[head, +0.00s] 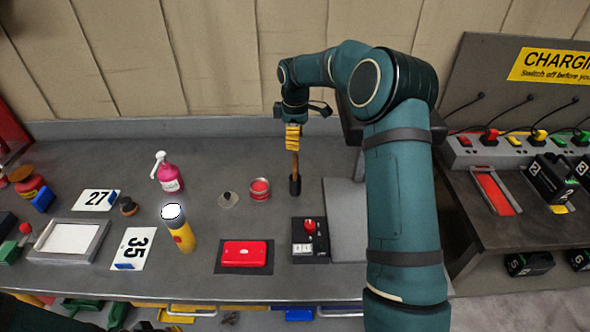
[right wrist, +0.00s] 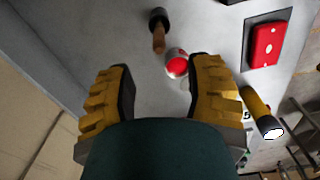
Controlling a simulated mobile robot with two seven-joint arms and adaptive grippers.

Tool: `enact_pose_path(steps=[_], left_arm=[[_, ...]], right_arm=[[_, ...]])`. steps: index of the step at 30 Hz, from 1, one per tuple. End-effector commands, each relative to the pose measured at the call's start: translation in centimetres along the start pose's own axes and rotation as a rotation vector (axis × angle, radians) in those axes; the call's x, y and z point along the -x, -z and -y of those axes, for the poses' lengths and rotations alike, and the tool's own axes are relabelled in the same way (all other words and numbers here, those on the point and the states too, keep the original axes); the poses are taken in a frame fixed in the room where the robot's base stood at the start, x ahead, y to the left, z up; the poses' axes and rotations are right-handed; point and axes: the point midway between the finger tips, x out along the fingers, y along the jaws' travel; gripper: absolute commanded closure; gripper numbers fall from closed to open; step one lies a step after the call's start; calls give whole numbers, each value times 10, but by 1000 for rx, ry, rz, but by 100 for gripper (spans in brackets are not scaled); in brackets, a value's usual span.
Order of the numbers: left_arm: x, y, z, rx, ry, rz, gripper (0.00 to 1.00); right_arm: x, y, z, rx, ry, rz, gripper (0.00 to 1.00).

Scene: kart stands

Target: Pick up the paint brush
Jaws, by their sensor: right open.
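The paint brush, as I take it, is the slim brown wooden handle with a dark end (head: 295,168), near the back middle of the grey counter. In the right wrist view it shows beyond the fingertips (right wrist: 159,38), with its handle end towards me. I cannot tell whether the dark end is bristles or a holder. My right gripper (head: 293,138) has yellow ribbed fingers and is above the handle in the head view. In the wrist view its fingers (right wrist: 160,80) are wide apart with nothing between them. My left gripper is not in view.
A small red-topped tin (head: 260,189) stands left of the brush. A black switch box (head: 309,240) and a red case (head: 245,254) lie nearer. A yellow torch (head: 181,232) and a pink spray bottle (head: 168,175) stand further left. A charging bench (head: 500,165) is right.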

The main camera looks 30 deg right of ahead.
Motion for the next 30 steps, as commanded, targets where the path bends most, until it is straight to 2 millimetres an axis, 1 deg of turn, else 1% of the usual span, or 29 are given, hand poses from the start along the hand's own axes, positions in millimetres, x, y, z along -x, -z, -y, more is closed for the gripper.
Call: enact_pose_path(steps=[1,3,6,9,14,21,24,30], left_arm=[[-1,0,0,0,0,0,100],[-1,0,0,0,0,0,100],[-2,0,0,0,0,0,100],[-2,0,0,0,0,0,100],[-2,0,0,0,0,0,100],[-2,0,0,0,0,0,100],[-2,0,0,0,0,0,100],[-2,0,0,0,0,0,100]], right_arm=[[-12,0,0,0,3,2,48],[-24,0,1,1,3,2,48],[-38,0,0,0,2,1,48],[-48,0,0,0,2,1,48],[-56,0,0,0,1,0,48],[-90,0,0,1,1,1,48],[-101,0,0,0,1,1,48],[-106,0,0,0,-1,0,48]])
